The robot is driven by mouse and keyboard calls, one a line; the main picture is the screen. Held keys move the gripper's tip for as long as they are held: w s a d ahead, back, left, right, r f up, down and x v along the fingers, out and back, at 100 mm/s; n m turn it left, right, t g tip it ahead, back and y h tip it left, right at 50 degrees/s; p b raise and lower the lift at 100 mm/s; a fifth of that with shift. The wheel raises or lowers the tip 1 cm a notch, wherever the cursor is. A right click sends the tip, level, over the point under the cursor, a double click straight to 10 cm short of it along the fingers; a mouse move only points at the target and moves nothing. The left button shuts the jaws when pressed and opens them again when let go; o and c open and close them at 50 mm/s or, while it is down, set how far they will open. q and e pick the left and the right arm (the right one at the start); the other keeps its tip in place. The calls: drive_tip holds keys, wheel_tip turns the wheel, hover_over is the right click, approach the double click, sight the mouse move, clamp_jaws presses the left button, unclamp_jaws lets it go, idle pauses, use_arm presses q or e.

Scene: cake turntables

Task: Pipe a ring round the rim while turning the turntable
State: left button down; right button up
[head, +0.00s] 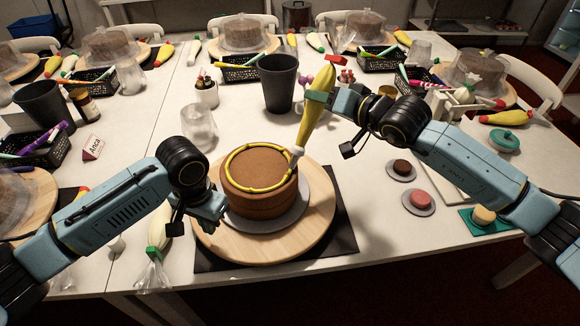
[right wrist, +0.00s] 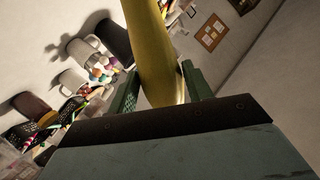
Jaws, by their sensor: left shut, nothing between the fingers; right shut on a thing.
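A round brown cake (head: 258,192) sits on a grey board (head: 290,218) on the wooden turntable (head: 318,222). A yellow piped line (head: 236,155) runs along much of the rim of the cake's top. My right gripper (head: 318,97) is shut on a yellow piping bag (head: 314,113), held tilted with its pale nozzle (head: 297,152) down at the right side of the rim. The bag also shows in the right wrist view (right wrist: 152,45) between the fingers. My left gripper (head: 214,210) is shut and empty at the left of the cake, low over the turntable. Its fingertips are hard to make out.
A dark mat (head: 342,235) lies under the turntable. A clear cup (head: 199,128), a dark grey cup (head: 279,84) and a white pot (head: 206,93) stand behind the cake. Another piping bag (head: 158,235) lies front left. Small cakes on discs (head: 419,202) stand at right.

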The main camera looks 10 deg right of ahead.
sight(327, 80)
drive_tip(key=shift+r, duration=0.15)
idle(0.4)
use_arm(q)
drive_tip(key=shift+r+p, duration=0.9)
use_arm(e)
drive_tip(key=shift+r, duration=2.45)
